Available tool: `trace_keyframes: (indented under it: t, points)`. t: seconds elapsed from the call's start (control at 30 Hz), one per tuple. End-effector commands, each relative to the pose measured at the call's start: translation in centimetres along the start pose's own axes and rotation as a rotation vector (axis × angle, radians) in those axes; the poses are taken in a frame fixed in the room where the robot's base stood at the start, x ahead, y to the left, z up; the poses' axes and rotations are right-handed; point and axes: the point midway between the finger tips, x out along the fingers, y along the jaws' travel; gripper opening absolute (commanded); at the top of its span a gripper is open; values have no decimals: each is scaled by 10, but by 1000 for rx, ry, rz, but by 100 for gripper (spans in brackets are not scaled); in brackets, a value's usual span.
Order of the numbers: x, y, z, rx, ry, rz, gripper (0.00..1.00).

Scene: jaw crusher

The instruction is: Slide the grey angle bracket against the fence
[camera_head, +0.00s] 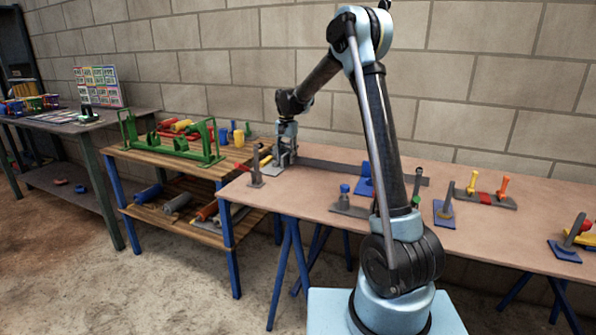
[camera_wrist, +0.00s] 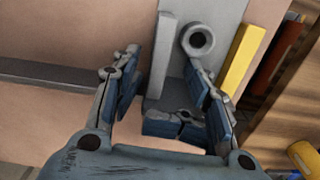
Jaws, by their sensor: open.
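The grey angle bracket (camera_wrist: 178,85) shows in the wrist view as a light grey plate with a narrow upright flange and a round, ring-topped part beside it. In the head view its light grey plate (camera_head: 270,170) lies at the table's left end, partly hidden by my gripper. My gripper (camera_wrist: 168,85) is open, with blue-padded fingers spread on either side of the flange; I cannot tell whether they touch it. It points down in the head view (camera_head: 286,158). The fence (camera_wrist: 45,75), a long dark grey bar, runs along the table's back, also in the head view (camera_head: 335,168).
A yellow bar (camera_wrist: 242,60) lies close beside the bracket, near the table edge. A dark upright post on a plate (camera_head: 256,172) stands at the front left. Blue and grey fixtures (camera_head: 445,212) stand to the right. A lower wooden bench (camera_head: 150,160) holds a green frame.

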Motion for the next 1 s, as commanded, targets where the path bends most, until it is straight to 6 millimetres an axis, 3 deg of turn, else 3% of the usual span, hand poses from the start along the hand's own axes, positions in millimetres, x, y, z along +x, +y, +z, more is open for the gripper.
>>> trace_keyframes:
  t: [0.03,1.0]
  points:
    - [-3,5,-9,9,12,5,53]
    - [-65,0,0,0,6,4,53]
